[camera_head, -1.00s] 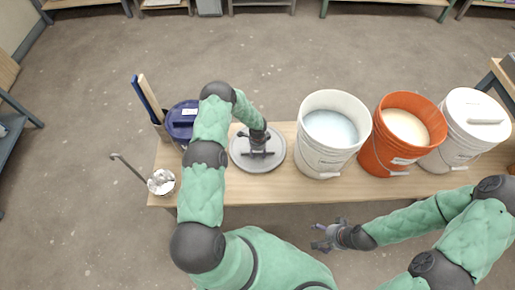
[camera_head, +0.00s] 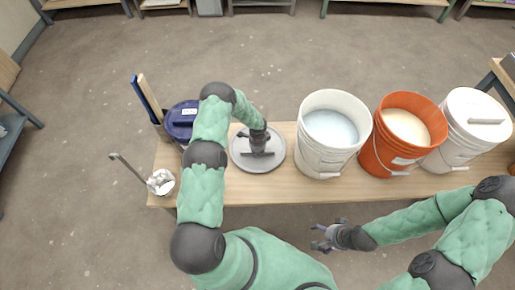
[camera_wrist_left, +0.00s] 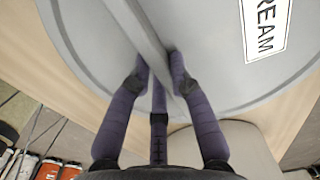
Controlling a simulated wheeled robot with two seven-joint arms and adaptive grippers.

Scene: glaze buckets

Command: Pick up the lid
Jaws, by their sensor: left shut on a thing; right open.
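A round grey lid (camera_head: 240,158) lies on the wooden bench (camera_head: 300,196), left of the buckets. Whether the lid touches the bench cannot be told. My right gripper (camera_head: 320,237) is open and empty, in front of the bench.
A white bucket with pale blue liquid (camera_head: 328,165), an orange bucket with cream liquid (camera_head: 375,157) and a white lidded bucket (camera_head: 480,107) stand to the right. A blue-lidded bucket (camera_head: 182,108), a container with sticks (camera_head: 150,100) and a ladle (camera_head: 130,166) are left.

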